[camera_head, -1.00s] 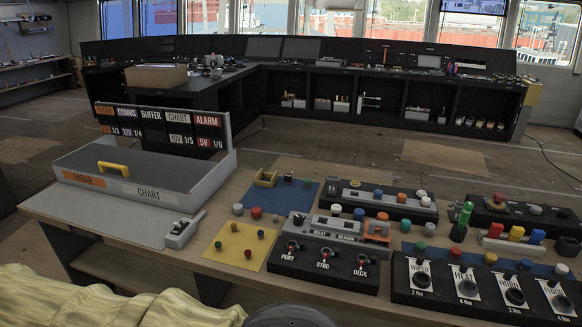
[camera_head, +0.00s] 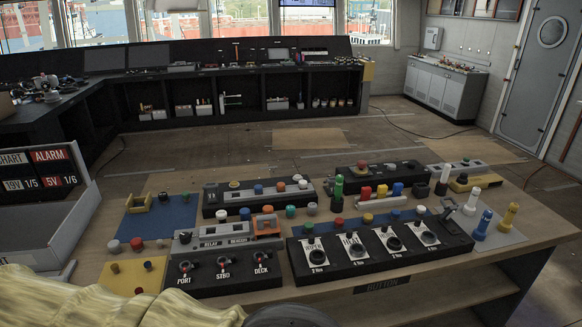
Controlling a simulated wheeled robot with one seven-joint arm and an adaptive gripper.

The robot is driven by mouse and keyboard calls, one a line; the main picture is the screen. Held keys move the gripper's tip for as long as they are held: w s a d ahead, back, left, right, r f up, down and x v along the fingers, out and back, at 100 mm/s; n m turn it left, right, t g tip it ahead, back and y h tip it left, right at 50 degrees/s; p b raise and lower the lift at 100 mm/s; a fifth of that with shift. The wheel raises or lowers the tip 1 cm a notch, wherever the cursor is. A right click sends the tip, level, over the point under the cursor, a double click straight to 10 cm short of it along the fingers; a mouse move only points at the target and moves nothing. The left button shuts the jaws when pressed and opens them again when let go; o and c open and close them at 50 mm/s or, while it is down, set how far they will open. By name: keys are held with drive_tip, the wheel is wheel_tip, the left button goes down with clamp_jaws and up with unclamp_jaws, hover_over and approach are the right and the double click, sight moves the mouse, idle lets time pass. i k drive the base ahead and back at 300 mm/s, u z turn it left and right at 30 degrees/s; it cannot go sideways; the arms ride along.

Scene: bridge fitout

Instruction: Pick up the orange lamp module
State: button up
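Several small orange things stand on the wooden table, and I cannot tell for sure which is the orange lamp module. An orange bracket-like piece (camera_head: 267,227) sits at the right end of the grey-topped RELAY/BEACON box (camera_head: 211,242). A round orange cap (camera_head: 268,209) shows just behind it. Another orange cap (camera_head: 281,187) is in the row on the black panel (camera_head: 220,197) further back. My gripper is not in view, and none of these pieces is being held.
A black panel with several dials (camera_head: 340,268) fills the front middle. Blue (camera_head: 484,223) and yellow (camera_head: 509,216) upright pieces stand at right. A yellow mat (camera_head: 125,282) and blue mat (camera_head: 143,224) lie left. Yellowish cloth (camera_head: 60,300) covers the lower left.

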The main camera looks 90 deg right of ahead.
sight(281, 187)
drive_tip(key=z, duration=1.8)
